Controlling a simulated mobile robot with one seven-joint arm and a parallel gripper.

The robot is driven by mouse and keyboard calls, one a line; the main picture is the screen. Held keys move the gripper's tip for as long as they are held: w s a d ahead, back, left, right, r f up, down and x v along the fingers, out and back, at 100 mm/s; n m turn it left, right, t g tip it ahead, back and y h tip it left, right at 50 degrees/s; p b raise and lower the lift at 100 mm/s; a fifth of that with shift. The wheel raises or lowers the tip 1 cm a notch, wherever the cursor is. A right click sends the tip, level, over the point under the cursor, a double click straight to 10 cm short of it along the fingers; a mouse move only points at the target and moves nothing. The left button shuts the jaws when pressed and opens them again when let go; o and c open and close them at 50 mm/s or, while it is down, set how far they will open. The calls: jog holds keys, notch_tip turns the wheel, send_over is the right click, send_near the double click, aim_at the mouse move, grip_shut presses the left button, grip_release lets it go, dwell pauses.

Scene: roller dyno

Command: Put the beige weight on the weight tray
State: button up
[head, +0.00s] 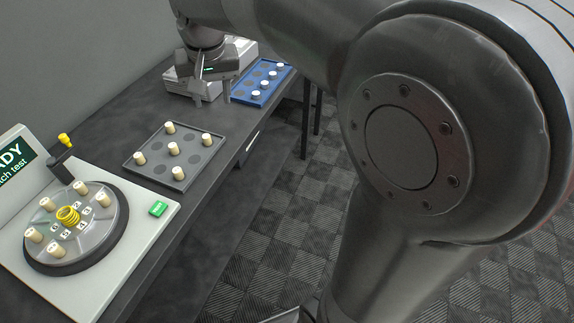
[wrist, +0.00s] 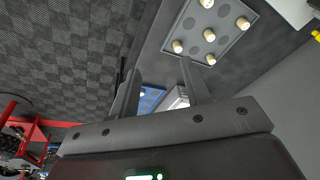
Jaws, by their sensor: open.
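Several beige weights (head: 174,149) stand upright on the dark grey tray (head: 161,180) with round recesses, mid-bench in the head view. The tray (wrist: 248,42) and its weights (wrist: 208,34) also show at the top of the wrist view. More beige weights (head: 81,187) stand on the round plate (head: 95,240) of the machine at the lower left. I cannot tell which weight or tray the task means. My gripper (head: 212,99) is open and empty beyond the grey tray, near the blue tray. Its two fingers (wrist: 160,72) are apart in the wrist view.
The blue tray (head: 238,98) with several white pieces lies at the bench's far end, beside a pale boxy device (head: 180,82). A yellow spring (head: 68,215) stands on the round plate, near a yellow-knobbed lever (head: 65,140). The checkered floor (head: 270,200) lies right of the bench.

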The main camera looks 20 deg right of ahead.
jog(key=s+d+f+t, duration=0.1)
jog(key=s+d, duration=0.3)
jog(key=s, duration=0.6)
jog(key=s+d+f+n+t, duration=0.1)
jog(key=s+d+f+t, duration=0.1)
jog(key=s, duration=0.8)
jog(key=shift+s+d+f, duration=0.35)
jog(key=shift+d+f, duration=0.4)
jog(key=shift+d, duration=0.35)
jog(key=shift+o, duration=0.6)
